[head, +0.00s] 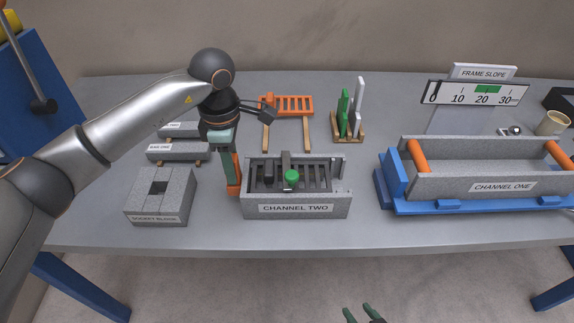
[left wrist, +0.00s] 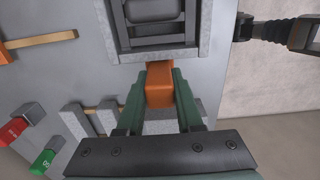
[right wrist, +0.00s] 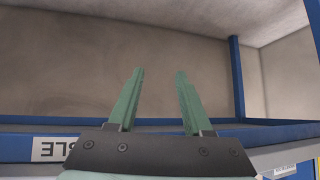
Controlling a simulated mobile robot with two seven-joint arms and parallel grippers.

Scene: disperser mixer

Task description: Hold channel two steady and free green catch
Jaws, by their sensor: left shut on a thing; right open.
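Channel two (head: 296,208) is a grey trough with a dark slatted inside, standing at the middle front of the table. A green knob, the green catch (head: 291,177), sits inside it near the middle, beside a dark block. My left gripper (head: 233,188) is at channel two's left end, shut on an orange tab (left wrist: 160,85) that juts from that end wall. The tab lies between the green fingers in the left wrist view. My right gripper (right wrist: 157,95) is open and empty; its fingertips (head: 360,312) show at the bottom of the head view, below the table's front edge.
The socket block (head: 178,205) stands left of my left gripper. Channel one (head: 480,187) lies in a blue cradle at right. An orange rack (head: 287,105), a stand with green and white plates (head: 347,115) and a slope gauge (head: 476,94) are behind. The table front right of channel two is clear.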

